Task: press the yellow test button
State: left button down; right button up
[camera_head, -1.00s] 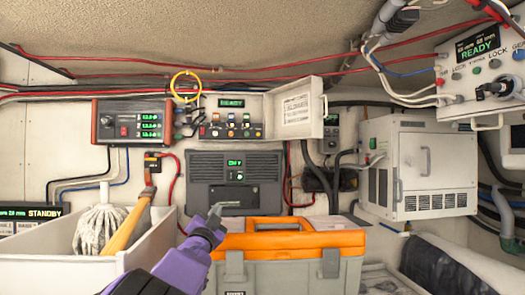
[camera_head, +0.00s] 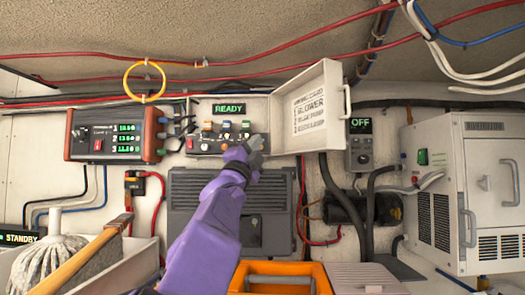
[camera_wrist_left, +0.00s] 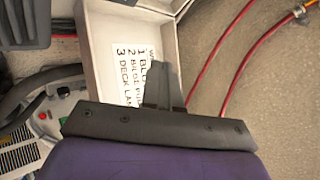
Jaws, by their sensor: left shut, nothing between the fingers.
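The panel box (camera_head: 214,139) on the back wall has a green READY display and a row of small coloured buttons or switches below it. I cannot tell for sure which one is the yellow test button; part of the row's right end is hidden by my gripper. My left gripper (camera_head: 256,144) is shut and empty, its tip in front of the lower right corner of the panel, beside the open lid (camera_head: 311,108). Whether it touches the panel cannot be told. In the left wrist view the shut fingers (camera_wrist_left: 163,92) stand before the lid's printed label (camera_wrist_left: 131,65).
A red-sided meter unit (camera_head: 113,135) is left of the panel, under a yellow ring (camera_head: 145,81). A grey vented unit (camera_head: 187,193) is below. An OFF-display box (camera_head: 360,145) and white cabinet (camera_head: 475,185) are right. An orange-topped toolbox (camera_head: 281,270) stands in front.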

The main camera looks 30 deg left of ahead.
pick_arm(q)
jog(key=w+a+p, duration=0.4)
jog(key=w+p, duration=0.4)
jog(key=shift+w+a+f, duration=0.15)
jog(key=shift+w+f, duration=0.05)
jog(key=shift+w, duration=0.05)
pick_arm(e)
notch_tip(320, 180, up, 9)
jog(key=shift+s+f, duration=0.15)
jog(key=shift+s, duration=0.15)
pick_arm(q)
jog(key=shift+w+f+p, duration=0.1)
jog(key=shift+w+p, duration=0.05)
jog(key=shift+p, duration=0.15)
dwell(0.9)
